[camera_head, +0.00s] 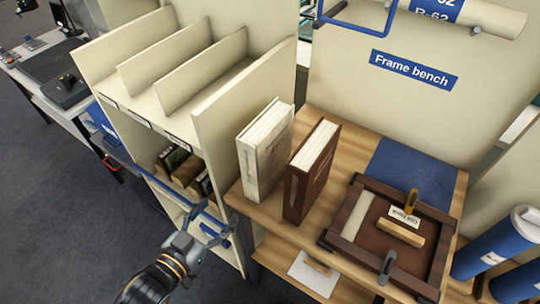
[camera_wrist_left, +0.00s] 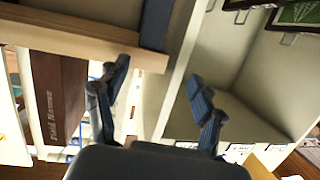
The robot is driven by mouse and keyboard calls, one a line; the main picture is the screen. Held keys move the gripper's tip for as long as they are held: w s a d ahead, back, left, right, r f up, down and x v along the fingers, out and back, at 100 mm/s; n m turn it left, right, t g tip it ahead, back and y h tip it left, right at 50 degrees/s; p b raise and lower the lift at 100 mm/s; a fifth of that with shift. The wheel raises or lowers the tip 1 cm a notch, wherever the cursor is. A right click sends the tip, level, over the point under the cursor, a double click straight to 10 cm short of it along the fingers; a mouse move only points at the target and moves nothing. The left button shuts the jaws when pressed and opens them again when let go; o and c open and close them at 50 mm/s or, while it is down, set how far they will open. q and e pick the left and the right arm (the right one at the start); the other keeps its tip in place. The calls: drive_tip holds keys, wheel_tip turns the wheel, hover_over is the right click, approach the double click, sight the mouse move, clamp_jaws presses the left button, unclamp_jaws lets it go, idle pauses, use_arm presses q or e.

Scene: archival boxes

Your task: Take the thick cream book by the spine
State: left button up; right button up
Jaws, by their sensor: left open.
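The thick cream book (camera_head: 263,152) stands upright on the wooden bench top in the head view, beside the cream shelf unit. A brown book (camera_head: 311,172) stands just to its right, with a narrow gap between them. My left gripper (camera_head: 212,228) is open and empty, below and left of the cream book, in front of the shelf unit. In the left wrist view the open fingers (camera_wrist_left: 158,98) have nothing between them in their grip. The brown book (camera_wrist_left: 57,95) shows there to the left with lettering; I cannot clearly tell the cream book from the pale panels. My right gripper is not in view.
The wooden bench (camera_head: 375,150) holds a brown frame tray (camera_head: 335,238) and a blue mat (camera_head: 408,170) to the right. The divided shelf unit (camera_head: 230,105) stands close left of the books. Blue tubes (camera_head: 490,250) stand far right. Open floor (camera_head: 60,190) lies left.

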use_arm(q)
drive_tip(key=t+h, duration=0.1)
drive_tip(key=h, duration=0.1)
approach(248, 172)
wheel_tip(248, 172, down, 4)
drive_tip(key=w, duration=0.2)
wheel_tip(248, 172, up, 3)
drive_tip(key=shift+m+h, duration=0.4)
drive_tip(key=x, duration=0.7)
drive_tip(key=shift+s+d+r+p, duration=0.2)
drive_tip(key=shift+d+p, duration=0.05)
drive_tip(key=shift+p, duration=0.1)
drive_tip(key=shift+w+d, duration=0.35)
drive_tip(key=shift+w, duration=0.1)
drive_tip(key=shift+w+d, duration=0.2)
drive_tip(key=shift+w, duration=0.05)
drive_tip(key=p+x, duration=0.1)
drive_tip(key=x, duration=0.3)
drive_tip(key=shift+w+d, duration=0.25)
drive_tip(key=shift+d, duration=0.05)
drive_tip(key=shift+c, duration=1.3)
drive_tip(key=c, duration=0.7)
clamp_jaws()
drive_tip(key=shift+r, duration=0.25)
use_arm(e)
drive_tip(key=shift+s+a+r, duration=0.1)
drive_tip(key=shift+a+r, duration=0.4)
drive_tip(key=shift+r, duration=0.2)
